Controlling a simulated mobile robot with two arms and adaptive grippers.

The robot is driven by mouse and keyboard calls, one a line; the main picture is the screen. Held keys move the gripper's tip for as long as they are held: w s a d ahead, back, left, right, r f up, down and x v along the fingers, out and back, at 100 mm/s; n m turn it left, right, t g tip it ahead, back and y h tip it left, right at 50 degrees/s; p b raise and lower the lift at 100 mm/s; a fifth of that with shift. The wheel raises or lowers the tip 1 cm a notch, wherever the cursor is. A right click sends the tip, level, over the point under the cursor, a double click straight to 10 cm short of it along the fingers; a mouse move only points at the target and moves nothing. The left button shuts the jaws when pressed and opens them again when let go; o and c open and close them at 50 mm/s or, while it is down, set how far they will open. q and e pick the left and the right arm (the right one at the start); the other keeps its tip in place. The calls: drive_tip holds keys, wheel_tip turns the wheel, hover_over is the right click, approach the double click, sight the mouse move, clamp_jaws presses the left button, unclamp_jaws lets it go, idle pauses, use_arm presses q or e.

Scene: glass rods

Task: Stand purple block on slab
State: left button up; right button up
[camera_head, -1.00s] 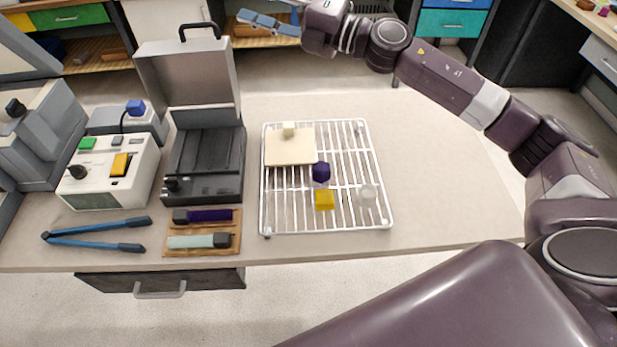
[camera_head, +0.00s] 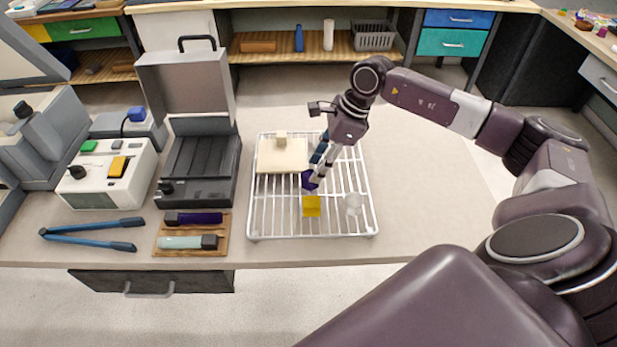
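The purple block (camera_head: 308,182) is a small dark piece on the white wire rack (camera_head: 256,215), just right of the slab's front right corner. The slab (camera_head: 278,160) is a flat cream plate on the back left of the rack, with a small cream block (camera_head: 280,138) standing near its back edge. My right gripper (camera_head: 312,177) reaches down from the back right, with its fingertips at the purple block and partly covering it. I cannot tell whether the fingers are closed on it. My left gripper is not in view.
A yellow block (camera_head: 312,207) stands on the rack just in front of the purple block, and a clear glass piece (camera_head: 353,203) is to its right. A dark case with a raised lid (camera_head: 190,85) stands left of the rack. The table right of the rack is clear.

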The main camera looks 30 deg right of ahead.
sight(310, 174)
drive_tip(key=p+x, duration=0.1)
drive_tip(key=x, duration=0.2)
drive_tip(key=shift+a+f+p, duration=0.25)
drive_tip(key=shift+p, duration=0.1)
drive_tip(key=shift+w+a+f, duration=0.1)
drive_tip(key=shift+w+f, duration=0.1)
drive_tip(key=shift+f, duration=0.25)
clamp_jaws()
drive_tip(key=shift+r, duration=0.15)
